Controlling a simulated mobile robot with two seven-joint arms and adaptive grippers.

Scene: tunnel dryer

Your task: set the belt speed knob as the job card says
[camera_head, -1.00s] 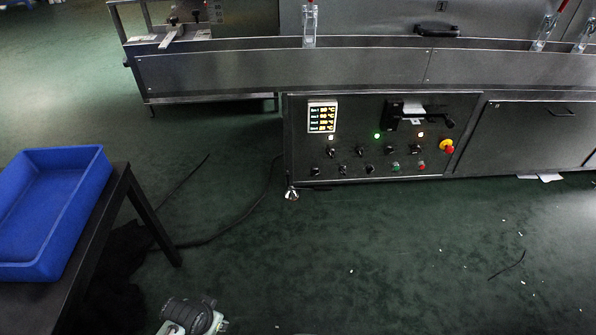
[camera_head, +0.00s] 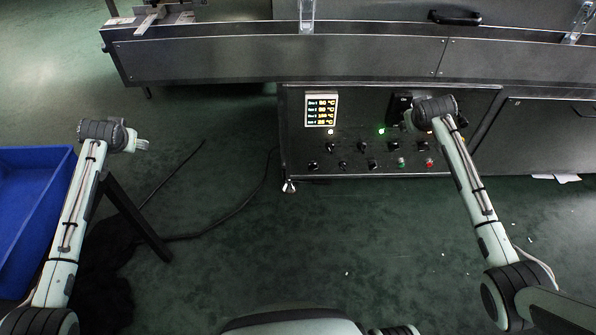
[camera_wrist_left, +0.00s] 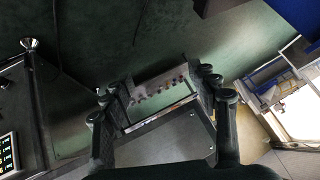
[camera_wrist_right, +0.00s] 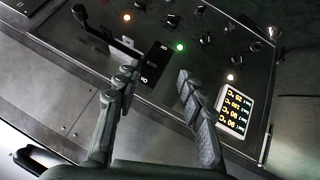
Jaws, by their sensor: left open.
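The control panel (camera_head: 350,110) is on the front of the dryer, with several small black knobs (camera_head: 362,147) in rows. Their labels are too small to read, so I cannot tell which is the belt speed knob. Knobs also show in the right wrist view (camera_wrist_right: 205,38). I cannot make out a job card now. My right gripper (camera_head: 403,124) is in front of the panel's upper right part; in the right wrist view (camera_wrist_right: 156,78) its fingers are apart and empty. My left gripper (camera_head: 141,145) is open and empty above the floor, left of the panel.
A lit display (camera_head: 321,110) sits at the panel's upper left. A black lever (camera_wrist_right: 108,38) sticks out near my right fingers. A blue bin (camera_head: 30,215) rests on a dark table at the left. The floor before the panel is mostly clear.

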